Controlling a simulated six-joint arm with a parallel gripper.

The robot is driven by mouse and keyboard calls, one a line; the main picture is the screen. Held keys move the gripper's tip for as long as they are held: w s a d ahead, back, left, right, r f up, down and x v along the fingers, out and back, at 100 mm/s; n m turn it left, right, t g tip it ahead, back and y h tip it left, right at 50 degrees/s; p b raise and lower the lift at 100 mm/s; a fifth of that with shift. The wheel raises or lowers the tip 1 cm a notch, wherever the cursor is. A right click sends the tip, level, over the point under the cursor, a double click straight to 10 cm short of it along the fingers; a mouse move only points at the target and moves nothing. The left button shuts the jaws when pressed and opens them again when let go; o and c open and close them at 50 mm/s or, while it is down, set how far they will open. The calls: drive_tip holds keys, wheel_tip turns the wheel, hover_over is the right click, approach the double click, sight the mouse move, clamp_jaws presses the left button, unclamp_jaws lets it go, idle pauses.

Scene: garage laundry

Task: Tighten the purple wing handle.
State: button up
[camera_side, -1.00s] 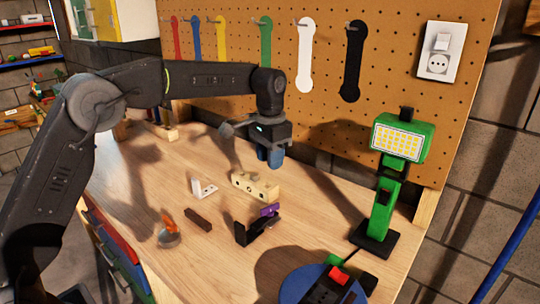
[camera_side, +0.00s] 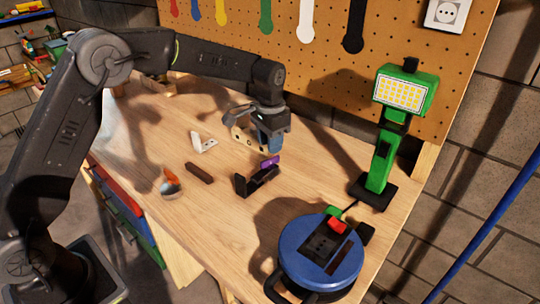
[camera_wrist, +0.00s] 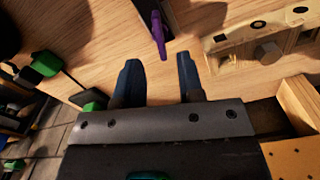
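The purple wing handle (camera_side: 269,162) sits on top of a black bracket (camera_side: 257,181) on the workbench. In the wrist view the handle (camera_wrist: 158,36) stands upright in the picture, beyond the fingertips and between their lines. My gripper (camera_side: 271,146) is above the bench, behind the handle in the side view. Its two blue fingers (camera_wrist: 158,68) are apart with nothing between them, and they do not touch the handle. The bracket is cut off at the top edge of the wrist view.
A wooden block with holes (camera_wrist: 240,45) lies right of the fingers. A white bracket (camera_side: 204,143), a brown bar (camera_side: 199,173) and an orange-handled item (camera_side: 171,184) lie left. A green lamp (camera_side: 382,150) and blue cable reel (camera_side: 318,262) stand right.

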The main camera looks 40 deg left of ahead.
sight(270, 159)
drive_tip(key=shift+f, duration=2.65)
drive_tip(key=shift+c, duration=0.5)
clamp_jaws()
